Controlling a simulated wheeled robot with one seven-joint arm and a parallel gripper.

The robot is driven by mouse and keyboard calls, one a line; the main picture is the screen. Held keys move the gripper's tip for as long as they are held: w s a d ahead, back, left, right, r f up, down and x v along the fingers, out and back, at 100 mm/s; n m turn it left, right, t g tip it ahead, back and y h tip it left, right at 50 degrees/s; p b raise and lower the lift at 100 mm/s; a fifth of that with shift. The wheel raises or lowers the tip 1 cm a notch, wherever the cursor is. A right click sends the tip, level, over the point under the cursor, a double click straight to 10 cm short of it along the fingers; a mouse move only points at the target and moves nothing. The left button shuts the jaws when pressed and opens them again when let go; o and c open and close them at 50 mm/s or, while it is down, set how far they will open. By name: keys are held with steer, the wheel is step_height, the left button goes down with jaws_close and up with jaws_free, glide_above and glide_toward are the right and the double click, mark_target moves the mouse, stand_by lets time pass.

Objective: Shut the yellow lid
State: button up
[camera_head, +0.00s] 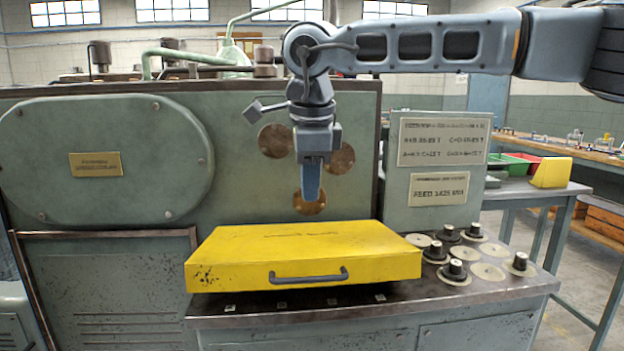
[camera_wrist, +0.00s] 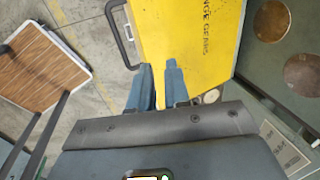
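The yellow lid (camera_head: 300,247) lies down, roughly level, on the bench of the green machine. Its dark bar handle (camera_head: 308,276) is on the front face. I see no clear gap under the front edge. In the wrist view the lid (camera_wrist: 190,35) shows black lettering, partly cut off, and the handle (camera_wrist: 120,34) is at its left edge. My gripper (camera_head: 311,198) points down above the back part of the lid, apart from it. In the wrist view the blue fingers (camera_wrist: 159,72) stand a little apart with nothing between them.
Several black knobs and pale discs (camera_head: 455,272) sit on the bench right of the lid. An upright panel with plates (camera_head: 437,165) stands behind them. The machine's back wall with copper discs (camera_head: 310,202) is close behind my gripper. Space above the lid's front is clear.

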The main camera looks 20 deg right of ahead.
steer(key=shift+o, duration=0.7)
steer(key=shift+s+a+r, duration=0.1)
steer(key=shift+s+r, duration=0.05)
steer(key=shift+r, duration=0.1)
steer(key=shift+o, duration=1.1)
steer(key=shift+f, duration=0.1)
steer(key=v, duration=0.8)
steer(key=shift+f, duration=0.1)
